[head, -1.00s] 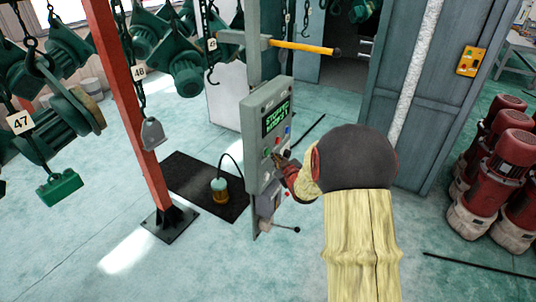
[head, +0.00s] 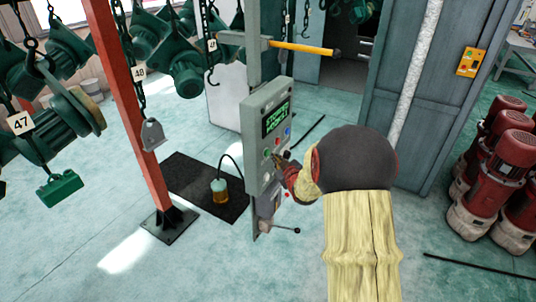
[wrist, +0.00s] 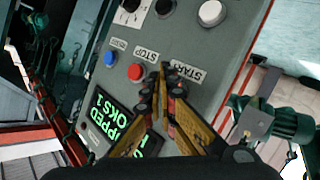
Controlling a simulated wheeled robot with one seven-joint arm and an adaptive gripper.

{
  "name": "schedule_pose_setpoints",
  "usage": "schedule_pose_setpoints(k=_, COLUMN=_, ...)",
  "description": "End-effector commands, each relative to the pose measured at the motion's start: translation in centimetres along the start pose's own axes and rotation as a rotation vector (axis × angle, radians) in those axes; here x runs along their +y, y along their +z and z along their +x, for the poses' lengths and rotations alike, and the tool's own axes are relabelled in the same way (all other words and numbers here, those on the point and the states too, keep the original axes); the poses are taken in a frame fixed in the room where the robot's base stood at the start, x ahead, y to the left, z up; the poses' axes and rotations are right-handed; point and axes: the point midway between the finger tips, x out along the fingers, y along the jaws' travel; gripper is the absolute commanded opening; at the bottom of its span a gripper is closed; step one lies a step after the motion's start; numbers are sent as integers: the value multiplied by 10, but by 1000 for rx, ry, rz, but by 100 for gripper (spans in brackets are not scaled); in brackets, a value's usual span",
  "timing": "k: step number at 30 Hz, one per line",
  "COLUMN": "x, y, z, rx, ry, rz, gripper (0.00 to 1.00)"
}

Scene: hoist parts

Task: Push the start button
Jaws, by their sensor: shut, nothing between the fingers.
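The grey control panel (head: 268,135) stands on a post in the middle of the head view. Its green display (head: 276,119) reads as stopped. A green button (head: 267,153) shows at its left, beside my fingertips. In the wrist view the panel is upside down, with a START label (wrist: 185,73), a red button (wrist: 135,72) by the STOP label (wrist: 146,53) and a blue button (wrist: 110,59). My gripper (wrist: 163,72) is shut and empty, its tips over the panel beside the START label. The fingers hide the start button there; I cannot tell whether they touch it.
A yellow bar (head: 303,48) sticks out above the panel and a small lever (head: 285,229) below it. A red post (head: 125,100) and hanging green hoists (head: 65,115) are at left. Red machines (head: 500,150) stand at right.

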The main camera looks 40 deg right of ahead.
Motion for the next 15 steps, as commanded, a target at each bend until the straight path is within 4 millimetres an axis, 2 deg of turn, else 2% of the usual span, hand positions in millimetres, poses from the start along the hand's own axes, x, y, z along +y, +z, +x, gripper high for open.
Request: schedule_pose_setpoints(k=15, x=-5, y=-3, z=6, rx=0, ry=0, rz=0, gripper=0)
